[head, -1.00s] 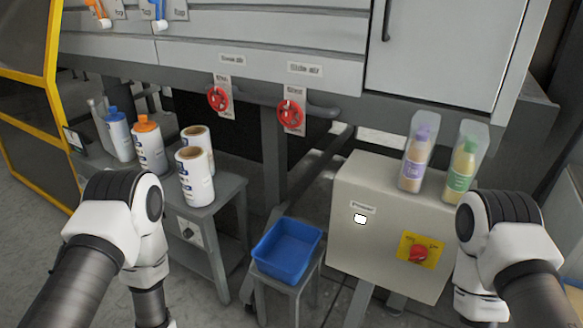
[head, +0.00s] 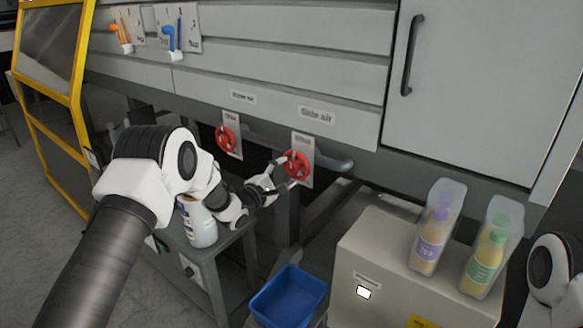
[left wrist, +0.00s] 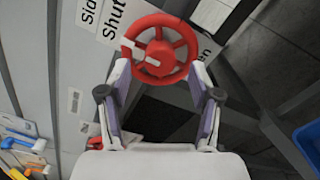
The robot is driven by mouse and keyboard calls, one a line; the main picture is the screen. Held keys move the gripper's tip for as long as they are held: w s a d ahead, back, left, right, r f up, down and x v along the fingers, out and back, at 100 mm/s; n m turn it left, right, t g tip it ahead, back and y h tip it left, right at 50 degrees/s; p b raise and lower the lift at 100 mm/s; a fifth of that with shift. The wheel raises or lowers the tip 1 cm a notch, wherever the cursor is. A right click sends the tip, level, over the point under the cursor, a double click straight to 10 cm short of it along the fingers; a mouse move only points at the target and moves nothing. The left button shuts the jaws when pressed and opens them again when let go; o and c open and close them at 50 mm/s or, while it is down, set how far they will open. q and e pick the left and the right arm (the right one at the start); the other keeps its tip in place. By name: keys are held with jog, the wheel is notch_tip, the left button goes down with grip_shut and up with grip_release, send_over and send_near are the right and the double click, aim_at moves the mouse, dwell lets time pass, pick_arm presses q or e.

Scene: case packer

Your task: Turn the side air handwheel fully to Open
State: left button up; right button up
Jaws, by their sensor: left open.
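The side air handwheel (head: 297,165) is a red spoked wheel on a white plate below the "Side air" label (head: 317,115). In the left wrist view the wheel (left wrist: 160,48) has a white mark on its rim and hub, pointing left towards the word "Shut" (left wrist: 112,18). Part of the opposite word, ending in "en", shows right of the wheel. My left gripper (head: 281,174) is open at the wheel. In the left wrist view its fingertips (left wrist: 160,74) are on either side of the wheel's lower rim; I cannot tell if they touch it. My right gripper is out of view.
A second red handwheel (head: 228,139) is close on the left. A blue bin (head: 289,297) stands below. A beige box (head: 385,265) with two bottles in clear sleeves stands at the right. A grey side table (head: 215,250) with a white container is under my left arm.

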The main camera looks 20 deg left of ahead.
aim_at(296, 165)
pick_arm(q)
jog(key=shift+x, duration=1.05)
jog(key=shift+w+d+f, duration=0.1)
jog(key=shift+w+d, duration=0.05)
jog(key=shift+w, duration=0.15)
jog(key=shift+s, duration=0.2)
jog(key=shift+w, duration=0.1)
jog(key=c, duration=1.2)
jog(key=shift+o, duration=0.3)
